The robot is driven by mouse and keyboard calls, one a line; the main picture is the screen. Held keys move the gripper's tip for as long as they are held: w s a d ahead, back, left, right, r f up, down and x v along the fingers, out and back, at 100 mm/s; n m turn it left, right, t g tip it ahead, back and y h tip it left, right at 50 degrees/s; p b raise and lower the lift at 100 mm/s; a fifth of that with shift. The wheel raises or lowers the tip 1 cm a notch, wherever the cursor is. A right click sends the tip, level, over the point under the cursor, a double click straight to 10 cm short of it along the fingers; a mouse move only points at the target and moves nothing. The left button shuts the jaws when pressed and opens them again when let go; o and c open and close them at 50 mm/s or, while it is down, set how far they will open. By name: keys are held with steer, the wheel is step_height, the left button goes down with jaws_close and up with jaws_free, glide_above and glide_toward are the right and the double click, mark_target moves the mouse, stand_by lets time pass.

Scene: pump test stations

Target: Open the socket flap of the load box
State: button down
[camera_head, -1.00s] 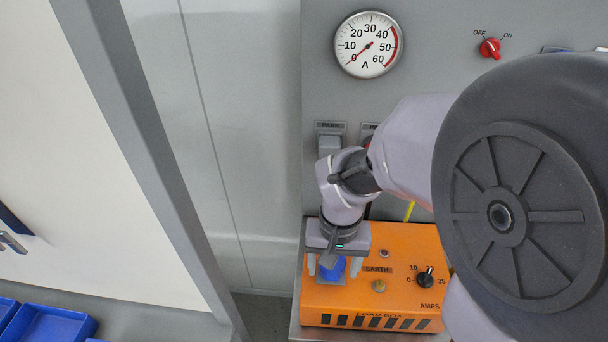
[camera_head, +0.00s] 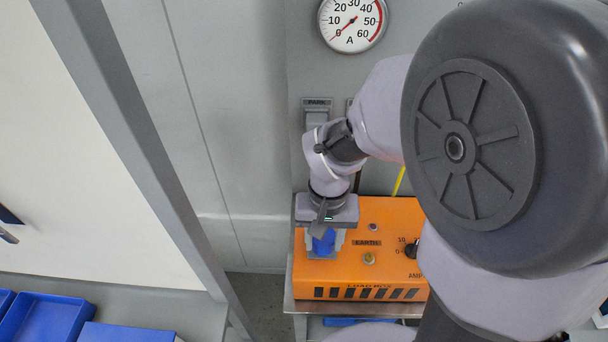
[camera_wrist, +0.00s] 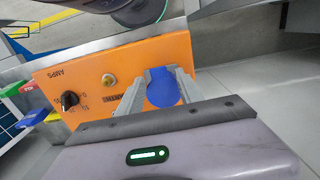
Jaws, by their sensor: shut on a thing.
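The orange load box (camera_head: 390,222) stands on a grey shelf below the gauge panel. Its blue socket flap (camera_head: 323,242) is on the left part of its top, and shows as a round blue disc in the wrist view (camera_wrist: 162,88). My gripper (camera_head: 324,246) is over the flap from above, with a pale finger on either side of it; the fingers also show in the wrist view (camera_wrist: 160,92). It is shut on the flap. The socket under the flap is hidden, and I cannot tell how far the flap is lifted.
A dark amps knob (camera_wrist: 70,100) and a brass earth terminal (camera_head: 369,258) stand up from the box top beside the gripper. A yellow cable (camera_head: 398,181) runs behind the box. A grey post (camera_head: 140,160) and blue bins (camera_head: 45,318) are at the left.

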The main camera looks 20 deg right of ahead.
steer(key=r+p, duration=0.1)
steer(key=p, duration=0.1)
steer(key=r+g+p, duration=0.1)
steer(key=p, duration=0.1)
steer(key=shift+w+d+g+p, duration=0.1)
steer(key=shift+w+g+p, duration=0.2)
steer(key=shift+p, duration=0.1)
steer(key=g+p, duration=0.1)
steer(key=p, duration=0.1)
steer(key=w+r+g+y+p, duration=0.1)
steer(key=p, duration=0.2)
steer(key=shift+d+g+p, duration=0.2)
steer(key=shift+g+p, duration=0.1)
steer(key=shift+p, duration=0.05)
steer(key=g+p, duration=0.1)
steer(key=p, duration=0.1)
steer(key=w+g+y+p, duration=0.1)
steer(key=p, duration=0.1)
steer(key=shift+d+r, duration=0.15)
steer(key=shift+r, duration=0.05)
steer(key=shift+w+d+g+y+p, duration=0.25)
steer(key=shift+w+g+p, duration=0.4)
steer(key=shift+g+p, duration=0.6)
steer(key=c, duration=0.8)
jaws_free()
steer(key=shift+o, duration=0.2)
